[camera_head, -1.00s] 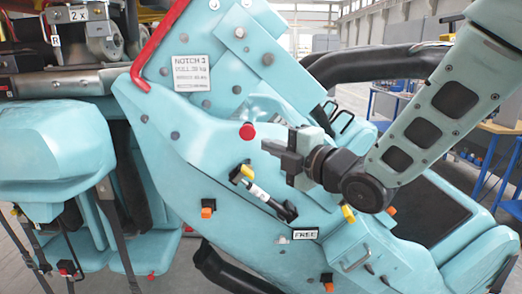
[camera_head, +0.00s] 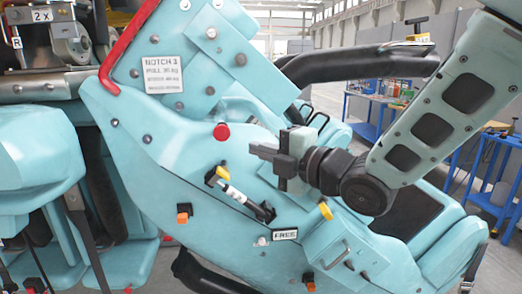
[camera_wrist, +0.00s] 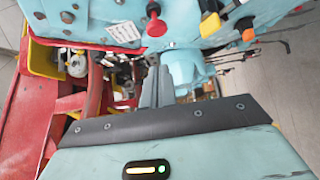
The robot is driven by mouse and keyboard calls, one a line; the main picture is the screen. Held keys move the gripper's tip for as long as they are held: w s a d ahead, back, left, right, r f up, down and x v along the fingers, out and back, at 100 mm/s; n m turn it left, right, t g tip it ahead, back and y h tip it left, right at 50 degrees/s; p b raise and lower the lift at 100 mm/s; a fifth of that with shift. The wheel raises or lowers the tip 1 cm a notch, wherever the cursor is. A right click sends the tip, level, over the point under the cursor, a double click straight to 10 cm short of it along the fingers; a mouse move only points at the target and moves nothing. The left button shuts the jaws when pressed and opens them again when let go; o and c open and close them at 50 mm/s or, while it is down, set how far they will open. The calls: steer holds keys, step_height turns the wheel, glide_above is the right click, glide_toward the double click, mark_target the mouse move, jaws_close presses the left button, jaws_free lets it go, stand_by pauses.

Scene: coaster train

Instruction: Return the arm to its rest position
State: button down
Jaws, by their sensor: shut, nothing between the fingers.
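My gripper (camera_head: 262,152) shows in the middle of the head view, in front of the teal coaster seat (camera_head: 185,150). Its fingers point left and are shut with nothing between them. It is to the right of a red knob (camera_head: 221,131) and apart from it. In the wrist view the gripper (camera_wrist: 157,82) shows as two grey fingers close together, with the red knob (camera_wrist: 156,27) just above their tips. My arm reaches in from the upper right of the head view.
A yellow-ended lever (camera_head: 228,188) and a FREE label (camera_head: 285,234) are on the seat below my gripper. A black padded bar (camera_head: 350,65) runs behind my arm. A blue workbench (camera_head: 490,165) stands at the right. A red frame (camera_wrist: 60,95) shows in the wrist view.

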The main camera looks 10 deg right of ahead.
steer(key=s+d+f+m+g+h, duration=0.1)
steer(key=s+f+m+g+h, duration=0.45)
steer(key=s+f+m, duration=0.4)
steer(key=s+d+f+m+g+h, duration=0.2)
steer(key=s+f+m+g, duration=0.1)
steer(key=s, duration=0.5)
steer(key=s+d+f+m+g+h, duration=0.3)
steer(key=s+m+g, duration=0.2)
steer(key=s, duration=0.4)
steer(key=shift+s+f+m+h, duration=0.15)
steer(key=shift+s+m+h, duration=0.05)
steer(key=shift+m+h, duration=0.2)
steer(key=shift+d, duration=0.15)
